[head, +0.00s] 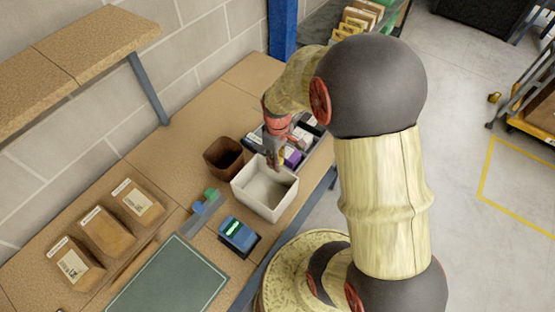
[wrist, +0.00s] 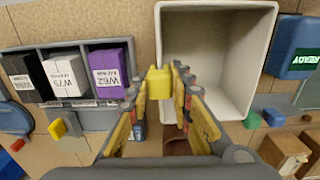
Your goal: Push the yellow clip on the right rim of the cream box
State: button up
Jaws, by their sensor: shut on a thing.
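The cream box (head: 249,196) stands open on the worktop and looks empty; in the wrist view its near wall and floor (wrist: 215,60) fill the upper right. The yellow clip (wrist: 159,83) sits at the box's rim on the side facing the parts tray. My gripper (wrist: 160,80) has its two fingers closed on either side of the clip, touching it. In the head view my gripper (head: 276,158) reaches down at the box's back rim, and the clip there is too small to make out clearly.
A brown bin (head: 223,156) and a blue device (head: 238,236) stand close to the box. A shelf (head: 80,45) overhangs at upper left.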

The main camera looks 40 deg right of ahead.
jog(key=shift+f+b, duration=0.4)
jog(key=shift+f, duration=0.35)
dwell(0.4)
jog(key=o, duration=0.9)
jog(key=shift+o, duration=0.6)
jog(key=shift+o, duration=1)
jog(key=shift+r, duration=0.15)
jog(key=shift+r+p, duration=2.55)
jog(key=shift+r, duration=0.9)
